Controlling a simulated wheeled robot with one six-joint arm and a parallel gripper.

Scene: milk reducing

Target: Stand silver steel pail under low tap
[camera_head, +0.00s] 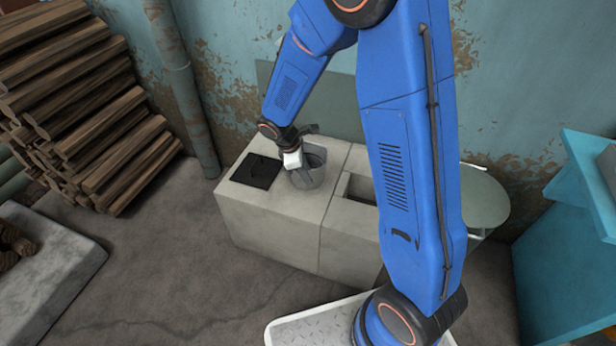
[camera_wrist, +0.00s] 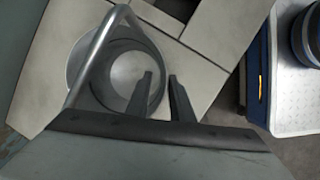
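The silver steel pail (camera_head: 312,176) stands upright on the pale block counter (camera_head: 270,211), beside a dark square plate (camera_head: 256,171). In the wrist view the pail (camera_wrist: 124,76) is seen from above, with its grey handle (camera_wrist: 91,55) raised across its left side. My gripper (camera_head: 292,158) is low at the pail in the head view. In the wrist view the two dark fingers of my gripper (camera_wrist: 160,76) are apart, at the pail's right rim. I cannot tell whether they touch the rim. I cannot make out a tap in either view.
A recessed trough (camera_head: 360,188) lies in the counter right of the pail, partly behind my arm. A grey-green round-ended surface (camera_head: 485,197) is farther right, and a turquoise bench (camera_head: 568,250) at the right edge. Stacked logs (camera_head: 75,90) and a wall pipe (camera_head: 180,80) are left.

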